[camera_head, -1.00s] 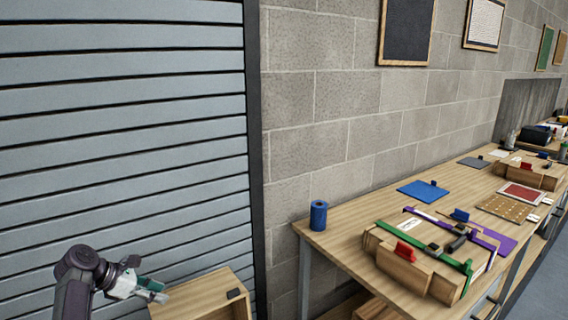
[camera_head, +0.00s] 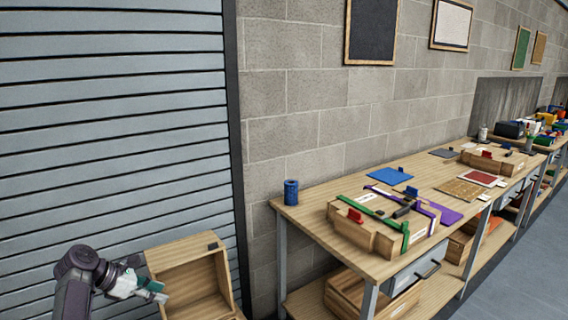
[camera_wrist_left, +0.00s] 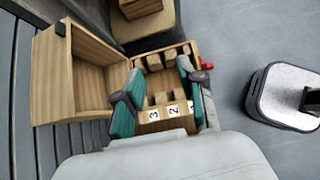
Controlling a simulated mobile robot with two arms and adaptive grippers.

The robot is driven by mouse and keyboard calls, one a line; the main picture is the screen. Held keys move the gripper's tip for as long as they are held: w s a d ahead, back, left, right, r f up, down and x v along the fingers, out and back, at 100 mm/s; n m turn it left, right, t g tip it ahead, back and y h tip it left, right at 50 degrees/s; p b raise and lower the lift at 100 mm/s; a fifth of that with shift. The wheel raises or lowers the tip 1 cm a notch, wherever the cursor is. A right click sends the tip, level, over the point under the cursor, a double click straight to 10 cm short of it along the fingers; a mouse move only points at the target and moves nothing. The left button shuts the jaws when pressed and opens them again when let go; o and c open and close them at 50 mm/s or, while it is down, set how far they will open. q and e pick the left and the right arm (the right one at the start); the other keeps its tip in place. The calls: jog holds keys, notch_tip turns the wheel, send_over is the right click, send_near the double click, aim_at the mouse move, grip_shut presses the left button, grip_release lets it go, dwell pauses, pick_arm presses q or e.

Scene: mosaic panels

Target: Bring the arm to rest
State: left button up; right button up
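My left arm comes in at the lower left of the head view, with the left gripper (camera_head: 154,291) in front of an open wooden box (camera_head: 163,258). In the left wrist view the teal-padded fingers of the left gripper (camera_wrist_left: 160,72) stand apart, with nothing held between them. Beyond and below them is a wooden tray with numbered slots (camera_wrist_left: 153,116) holding wooden pieces. The open wooden box (camera_wrist_left: 43,85) lies to the left of the tray in that view. My right gripper is in neither view.
A wooden workbench (camera_head: 300,217) along the block wall carries a blue cylinder (camera_head: 291,192), a strapped wooden case (camera_head: 365,235) and a blue panel (camera_head: 391,177). A slatted shutter (camera_head: 110,120) stands behind my arm. Grey floor is clear at the lower right.

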pick_arm(q)
jog(key=s+d+f+m+g+y+b, duration=0.15)
jog(key=s+f+m, duration=0.4)
jog(key=f, duration=0.95)
jog(key=s+f+m+g+y+b, duration=0.1)
jog(key=s+f+m+y+b, duration=0.15)
jog(key=s+f, duration=0.9)
jog(key=s+f+m+g+y+b, duration=0.1)
jog(key=s+f+m+y+b, duration=0.3)
jog(key=f, duration=1.3)
jog(key=s+d+f+m, duration=0.2)
jog(key=s+f+m, duration=0.3)
jog(key=s, duration=0.7)
jog(key=s+d+f+m+b, duration=0.1)
jog(key=s+d+f+m, duration=0.2)
jog(key=s, duration=1)
jog(key=s+d+f+m+b, duration=0.1)
jog(key=s+d+f+m, duration=0.2)
jog(key=s+f+m, duration=0.4)
jog(key=s+f, duration=0.4)
jog(key=s, duration=0.2)
jog(key=shift+d+h, duration=0.15)
jog(key=shift+h, duration=0.15)
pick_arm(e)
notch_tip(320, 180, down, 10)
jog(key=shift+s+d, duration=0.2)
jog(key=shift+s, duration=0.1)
